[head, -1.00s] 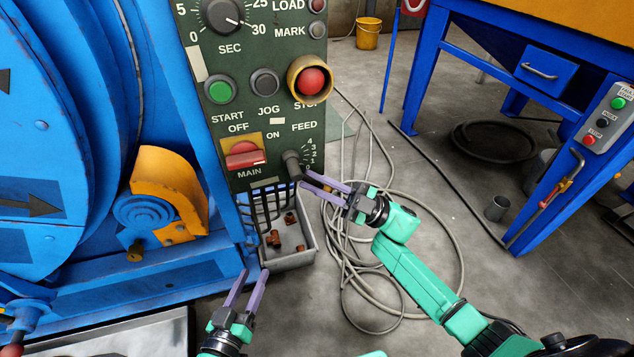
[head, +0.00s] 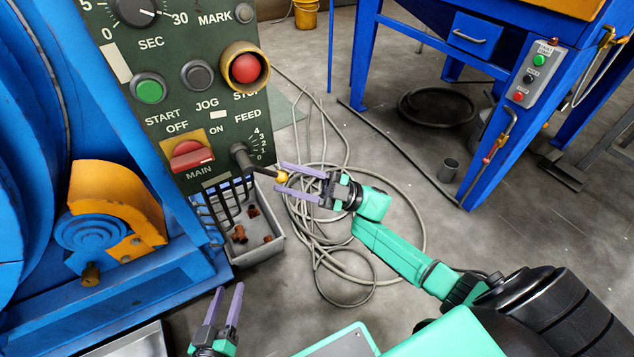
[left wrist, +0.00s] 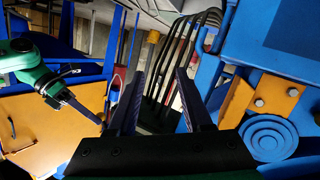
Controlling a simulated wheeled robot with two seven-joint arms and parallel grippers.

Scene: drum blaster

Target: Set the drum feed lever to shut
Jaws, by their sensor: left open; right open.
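The feed lever (head: 258,167) is a dark rod with a yellow tip, jutting from the lower right of the green control panel (head: 218,120) beside a FEED scale marked 0 to 4. It slants down and right, near the 0 end; its exact setting is hard to tell. My right gripper (head: 280,177) is open, its purple fingers above and below the yellow tip; contact is unclear. My left gripper (head: 228,289) is open and empty, low in the head view below the grey bin. Its fingers also show in the left wrist view (left wrist: 160,88).
A red MAIN switch (head: 190,154) sits left of the lever, and a red stop button (head: 244,69) above. A grey bin (head: 257,246) with brown pieces stands below, beside dark bars (head: 225,205). Coiled cable (head: 345,250) lies on the floor. The blue drum machine (head: 35,150) fills the left.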

